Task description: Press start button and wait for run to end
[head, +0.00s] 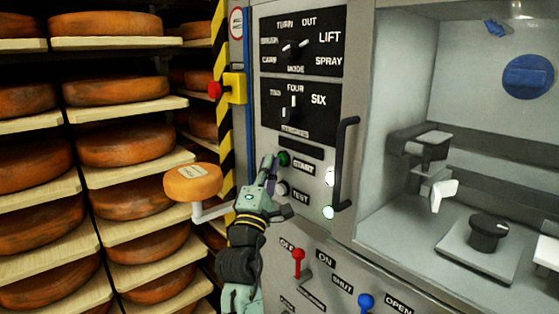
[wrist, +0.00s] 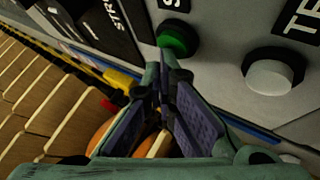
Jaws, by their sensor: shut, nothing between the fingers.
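The green start button (head: 284,158) sits on the grey control panel, left of the START label. It also shows in the wrist view (wrist: 177,38), just beyond my fingertips. My gripper (head: 269,163) is shut and empty, its tips close beside the green button's left side. I cannot tell whether the tips touch it. The white test button (head: 283,187) is below the start button, and in the wrist view it is a large white cap (wrist: 269,77) at right.
A red emergency button on a yellow box (head: 235,87) is to the left. Racks of cheese wheels (head: 124,90) fill the left side; one wheel (head: 192,182) stands near my wrist. A black door handle (head: 345,163), a red lever (head: 298,257) and a blue lever (head: 365,301) are at right and below.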

